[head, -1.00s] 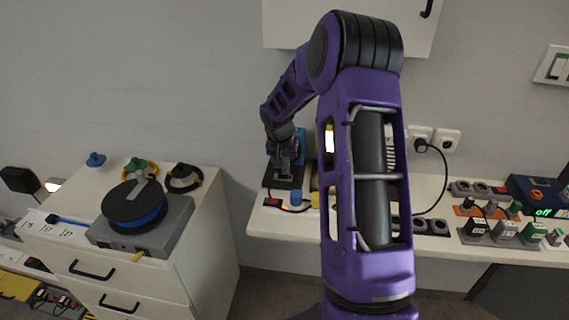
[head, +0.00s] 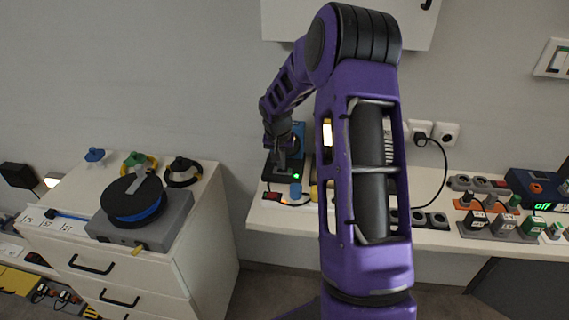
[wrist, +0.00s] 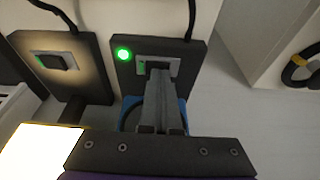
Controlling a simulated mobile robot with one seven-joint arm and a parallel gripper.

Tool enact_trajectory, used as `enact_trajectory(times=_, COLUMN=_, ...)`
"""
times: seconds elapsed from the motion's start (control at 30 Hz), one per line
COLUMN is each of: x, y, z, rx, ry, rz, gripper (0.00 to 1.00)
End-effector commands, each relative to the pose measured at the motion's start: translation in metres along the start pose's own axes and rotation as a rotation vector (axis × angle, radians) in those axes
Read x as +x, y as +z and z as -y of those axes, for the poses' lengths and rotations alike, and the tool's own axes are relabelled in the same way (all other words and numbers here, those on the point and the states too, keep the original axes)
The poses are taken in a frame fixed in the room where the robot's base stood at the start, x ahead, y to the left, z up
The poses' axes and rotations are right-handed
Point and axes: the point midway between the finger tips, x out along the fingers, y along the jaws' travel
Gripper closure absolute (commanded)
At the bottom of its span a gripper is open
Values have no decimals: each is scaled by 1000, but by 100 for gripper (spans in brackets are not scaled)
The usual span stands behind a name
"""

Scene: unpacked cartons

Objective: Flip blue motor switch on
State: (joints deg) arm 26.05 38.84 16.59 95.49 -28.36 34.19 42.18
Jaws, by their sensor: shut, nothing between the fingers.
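The black switch box (wrist: 195,52) of the blue motor has a grey plate with a dark rocker and a lit green lamp (wrist: 124,54) in the wrist view. In the head view its lamp (head: 297,176) also glows green beside my gripper (head: 281,166). My gripper (wrist: 157,72) is shut and empty, with its fingertips at the rocker and hiding part of it. I cannot tell whether they touch it. Part of the blue motor (wrist: 182,108) shows behind the fingers; its blue body (head: 299,133) stands behind my gripper in the head view.
A second black switch box (wrist: 82,75) with its own rocker stands close by, next to a bright glowing panel (wrist: 35,155). The white shelf (head: 262,216) also holds sockets and power strips. A drawer cabinet (head: 190,262) with a cable reel (head: 135,200) stands left, beyond a gap.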

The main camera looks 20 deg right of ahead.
Motion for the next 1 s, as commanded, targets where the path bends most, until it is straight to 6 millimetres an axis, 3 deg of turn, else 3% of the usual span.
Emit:
enact_trajectory(times=0.47, x=-7, y=-2, z=3, rx=1, ry=0, rz=0, gripper=100)
enact_trajectory(times=0.7, x=-51, y=-15, z=4, rx=-1, ry=-1, rz=-3, gripper=100)
enact_trajectory(times=1.0, x=-111, y=-12, z=-10, rx=1, ry=0, rz=-2, gripper=100)
